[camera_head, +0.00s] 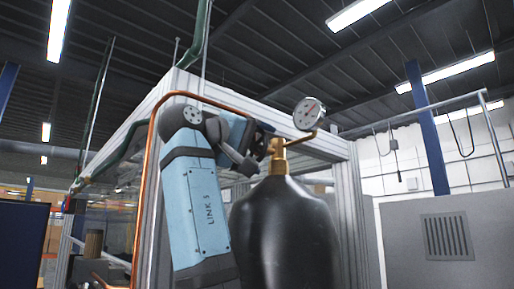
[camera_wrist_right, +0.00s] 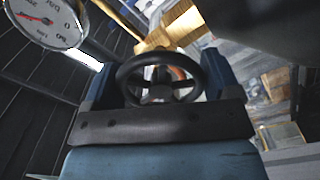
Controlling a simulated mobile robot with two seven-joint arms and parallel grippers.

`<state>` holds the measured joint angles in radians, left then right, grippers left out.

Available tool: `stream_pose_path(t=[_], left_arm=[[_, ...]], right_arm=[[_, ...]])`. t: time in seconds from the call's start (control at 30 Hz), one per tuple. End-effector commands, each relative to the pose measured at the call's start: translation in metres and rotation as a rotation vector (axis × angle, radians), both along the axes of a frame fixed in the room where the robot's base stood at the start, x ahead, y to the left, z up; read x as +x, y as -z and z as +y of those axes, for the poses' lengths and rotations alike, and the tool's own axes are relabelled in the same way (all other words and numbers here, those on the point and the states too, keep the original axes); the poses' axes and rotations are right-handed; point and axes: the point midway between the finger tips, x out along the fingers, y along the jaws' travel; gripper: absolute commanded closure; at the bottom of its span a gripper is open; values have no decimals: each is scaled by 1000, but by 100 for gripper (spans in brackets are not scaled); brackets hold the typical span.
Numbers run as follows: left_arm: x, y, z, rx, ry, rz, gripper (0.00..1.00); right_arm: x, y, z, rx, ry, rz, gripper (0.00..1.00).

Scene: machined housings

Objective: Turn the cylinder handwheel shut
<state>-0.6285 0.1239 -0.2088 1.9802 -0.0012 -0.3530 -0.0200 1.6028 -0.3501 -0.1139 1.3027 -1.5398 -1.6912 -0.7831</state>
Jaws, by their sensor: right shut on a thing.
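A dark gas cylinder (camera_head: 285,230) stands upright in the head view with a brass valve (camera_head: 278,158) on its neck. My right gripper (camera_head: 260,145) is at the left side of the valve. In the right wrist view, the black round handwheel (camera_wrist_right: 160,92) sits between the two blue fingers of my right gripper (camera_wrist_right: 155,78), which are shut on it. The brass valve body (camera_wrist_right: 168,30) shows behind the wheel. The handwheel is mostly hidden by the gripper in the head view. My left gripper is not in view.
A round pressure gauge (camera_head: 308,113) stands close to the right of the valve and also shows in the right wrist view (camera_wrist_right: 48,20). An orange pipe (camera_head: 145,185) runs beside my arm. Metal frame posts (camera_head: 364,215) and a grey vented cabinet (camera_head: 448,238) are on the right.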

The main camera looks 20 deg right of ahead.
Motion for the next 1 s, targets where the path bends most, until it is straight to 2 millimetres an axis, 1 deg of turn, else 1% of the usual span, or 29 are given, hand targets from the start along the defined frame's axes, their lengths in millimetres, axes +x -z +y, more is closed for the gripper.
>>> stream_pose_path(t=[0.53,1.0], left_arm=[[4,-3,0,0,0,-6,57],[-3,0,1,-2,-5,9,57]], right_arm=[[1,1,0,176,0,-489,41],[2,2,1,329,0,-906,41]])
